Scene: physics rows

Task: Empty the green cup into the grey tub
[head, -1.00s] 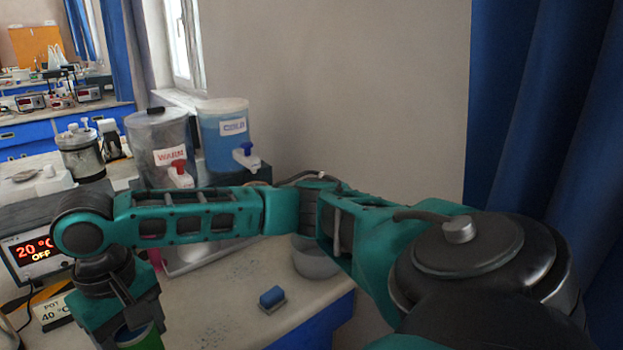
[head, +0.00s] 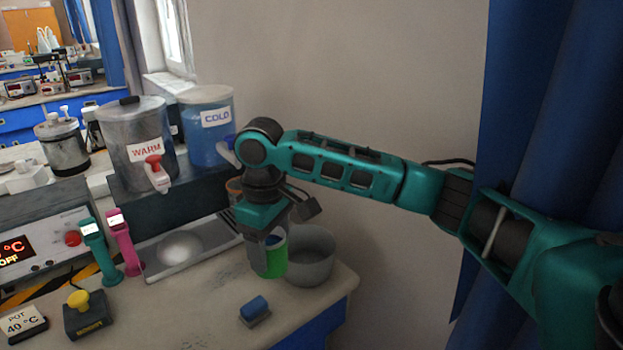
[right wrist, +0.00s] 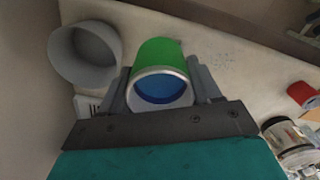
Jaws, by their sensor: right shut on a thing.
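The green cup (head: 275,262) is held in my right gripper (head: 268,256), which is shut on it from above. The cup looks about upright in the head view, just left of the grey tub (head: 312,268). In the right wrist view the cup (right wrist: 160,58) sits between the two fingers, with blue inside its pale rim. The tub (right wrist: 84,53) stands beside it there, its opening showing. The tub rests on the bench near its right end. I cannot tell whether cup and tub touch. My left gripper is not in view.
A blue block (head: 254,308) lies on the bench in front. The WARM dispenser (head: 140,140) and COLD dispenser (head: 208,130) stand behind on a dark stand. A metal tray (head: 180,252), green and pink handheld devices (head: 100,250) and a yellow-knobbed box (head: 86,310) are left.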

